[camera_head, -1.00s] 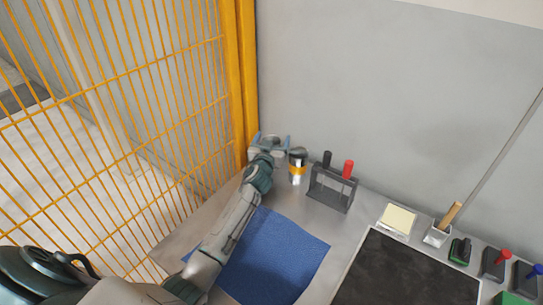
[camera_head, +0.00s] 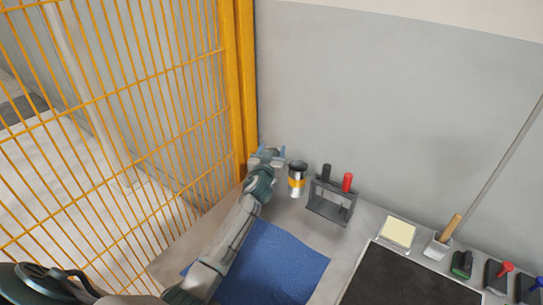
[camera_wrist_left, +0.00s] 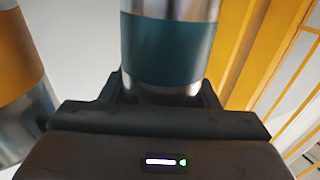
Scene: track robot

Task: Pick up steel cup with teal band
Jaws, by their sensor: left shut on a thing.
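The steel cup with the teal band (camera_wrist_left: 170,45) fills the top middle of the left wrist view, upright between the dark fingers of my left gripper (camera_wrist_left: 165,95). The fingers are shut on its lower part, below the teal band. In the head view my left gripper (camera_head: 267,154) is at the back left corner of the bench, by the yellow post. There the gripper and wrist hide the cup, so I cannot tell whether it touches the bench. My right gripper is in neither view.
A steel cup with a yellow band (camera_head: 297,182) stands close to the right of my left gripper. A dark rack (camera_head: 330,205) with a black and a red marker is beyond it. A blue mat (camera_head: 275,265) lies in front. A yellow mesh fence (camera_head: 120,100) borders the left.

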